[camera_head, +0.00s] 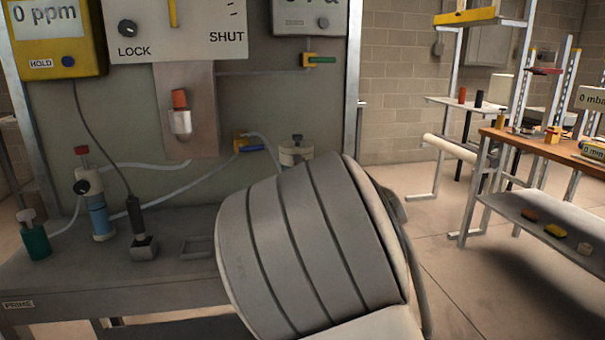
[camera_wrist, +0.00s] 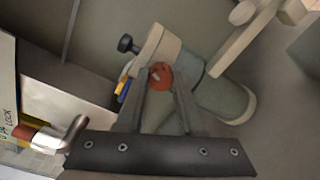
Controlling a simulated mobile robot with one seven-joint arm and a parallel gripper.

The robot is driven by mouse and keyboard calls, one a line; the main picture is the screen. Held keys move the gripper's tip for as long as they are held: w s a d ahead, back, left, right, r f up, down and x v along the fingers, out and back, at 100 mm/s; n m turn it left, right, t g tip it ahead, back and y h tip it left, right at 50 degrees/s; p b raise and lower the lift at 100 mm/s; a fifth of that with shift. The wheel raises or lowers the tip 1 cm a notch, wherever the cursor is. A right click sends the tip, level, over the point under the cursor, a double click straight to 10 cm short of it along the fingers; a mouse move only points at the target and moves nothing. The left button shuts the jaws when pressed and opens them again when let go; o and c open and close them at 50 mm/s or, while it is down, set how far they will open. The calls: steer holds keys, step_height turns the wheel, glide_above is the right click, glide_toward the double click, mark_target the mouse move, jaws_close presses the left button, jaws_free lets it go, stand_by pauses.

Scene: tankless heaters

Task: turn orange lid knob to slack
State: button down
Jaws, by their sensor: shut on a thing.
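The orange-red lid knob (camera_wrist: 160,76) sits on a pale, rounded canister (camera_wrist: 224,101) in the wrist view. My gripper (camera_wrist: 160,84) has its two dark fingers closed around the knob, one on each side. A black side knob (camera_wrist: 127,44) sticks out from the canister's upper left. In the head view, the top of a pale canister (camera_head: 290,158) shows just behind my arm, which hides its lower part. My gripper and the orange knob are hidden in the head view. I cannot read any slack mark.
A blue and yellow valve (camera_head: 249,144) with a hose is left of the canister. An orange-tipped lever (camera_head: 180,112) hangs on the panel. A blue-filled bottle (camera_head: 99,211), a green bottle (camera_head: 34,238) and a small tray (camera_head: 197,248) stand on the grey bench (camera_head: 180,285).

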steer(key=shift+n, duration=0.4)
steer(key=c, duration=0.5)
jaws_free()
steer(key=shift+c, duration=0.2)
steer(key=p+v, duration=0.5)
steer(key=v, duration=1.2)
steer(key=shift+s+p, duration=0.2)
steer(key=shift+p, duration=0.2)
